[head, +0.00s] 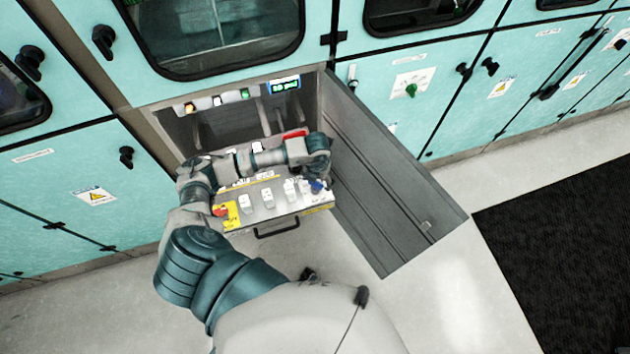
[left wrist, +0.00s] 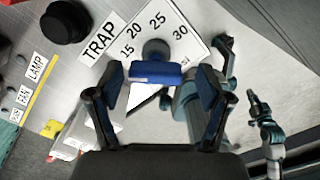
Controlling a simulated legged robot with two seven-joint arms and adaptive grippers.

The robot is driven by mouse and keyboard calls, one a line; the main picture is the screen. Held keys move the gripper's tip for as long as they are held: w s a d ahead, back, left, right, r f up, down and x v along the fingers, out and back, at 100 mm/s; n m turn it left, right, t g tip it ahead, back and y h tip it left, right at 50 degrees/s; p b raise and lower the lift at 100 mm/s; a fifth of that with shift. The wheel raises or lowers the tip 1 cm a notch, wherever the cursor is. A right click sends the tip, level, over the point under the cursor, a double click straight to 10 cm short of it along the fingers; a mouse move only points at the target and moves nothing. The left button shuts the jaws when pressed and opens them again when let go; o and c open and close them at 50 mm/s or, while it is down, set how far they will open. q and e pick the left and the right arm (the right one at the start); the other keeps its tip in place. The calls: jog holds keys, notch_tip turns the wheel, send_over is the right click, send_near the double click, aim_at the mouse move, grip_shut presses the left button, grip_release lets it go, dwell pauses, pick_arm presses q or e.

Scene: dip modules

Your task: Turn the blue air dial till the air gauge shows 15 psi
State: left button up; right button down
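The blue air dial (head: 317,186) sits at the right end of the pulled-out control panel. In the left wrist view the blue dial (left wrist: 155,73) lies between the two open fingers of my left gripper (left wrist: 161,92), with a gap on each side. In the head view my left gripper (head: 318,163) hangs just over the dial. The air gauge (head: 284,85) is a small lit display with green digits, too small to read surely. What looks like my right gripper (left wrist: 260,105) shows small in the left wrist view; its fingers are unclear.
The panel (head: 283,210) carries several white switches, a red knob on yellow (head: 221,210) and a front handle (head: 277,230). An open grey door (head: 385,185) stands close on the right. A black knob (left wrist: 66,21) lies near the TRAP label. Floor in front is clear.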

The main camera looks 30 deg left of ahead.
aim_at(317, 183)
pick_arm(q)
jog(key=shift+s+f, duration=0.1)
jog(key=shift+s, duration=0.1)
notch_tip(317, 183, up, 12)
dwell(0.5)
jog(key=shift+f, duration=0.1)
dwell(0.3)
